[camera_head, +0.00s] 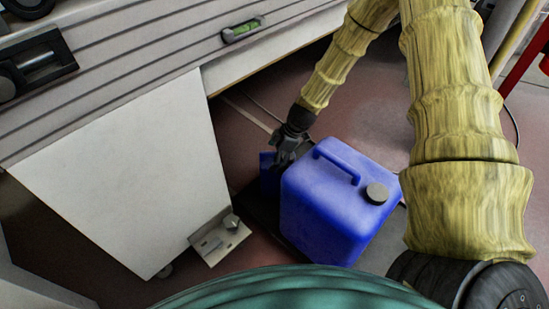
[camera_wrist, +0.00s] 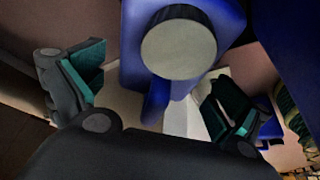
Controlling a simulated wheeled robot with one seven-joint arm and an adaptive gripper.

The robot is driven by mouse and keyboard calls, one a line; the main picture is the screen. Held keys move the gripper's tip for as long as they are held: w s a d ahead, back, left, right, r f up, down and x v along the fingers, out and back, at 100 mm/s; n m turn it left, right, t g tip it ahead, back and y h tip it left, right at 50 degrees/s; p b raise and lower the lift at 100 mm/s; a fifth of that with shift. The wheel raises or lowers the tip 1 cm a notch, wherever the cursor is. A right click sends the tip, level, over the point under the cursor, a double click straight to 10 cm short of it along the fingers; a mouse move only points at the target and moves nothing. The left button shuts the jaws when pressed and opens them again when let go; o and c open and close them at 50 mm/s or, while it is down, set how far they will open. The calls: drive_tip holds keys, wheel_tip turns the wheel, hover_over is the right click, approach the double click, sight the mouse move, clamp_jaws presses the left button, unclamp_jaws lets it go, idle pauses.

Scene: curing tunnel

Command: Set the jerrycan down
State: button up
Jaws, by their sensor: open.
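A blue jerrycan (camera_head: 325,205) with a dark cap and a top handle stands upright on a dark flat base (camera_head: 262,212) in the head view. Part of a second blue body (camera_head: 268,174) shows behind it, mostly hidden. My gripper (camera_head: 284,160) is low at the far left side of the near jerrycan, over the second blue body. In the wrist view my gripper (camera_wrist: 158,88) is open, its fingers wide apart. A blue jerrycan (camera_wrist: 135,62) with a round grey cap and a blue handle (camera_wrist: 155,103) lies between them. I see no finger closed on the handle.
A large blue surface (camera_wrist: 290,40) is close at the right of the wrist view. A pale machine panel (camera_head: 130,170) with a metal foot bracket (camera_head: 220,238) stands left of the jerrycan. Red-brown floor (camera_head: 375,95) is open behind it.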

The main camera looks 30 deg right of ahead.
drive_tip(key=p+v, duration=0.4)
drive_tip(key=v, duration=0.7)
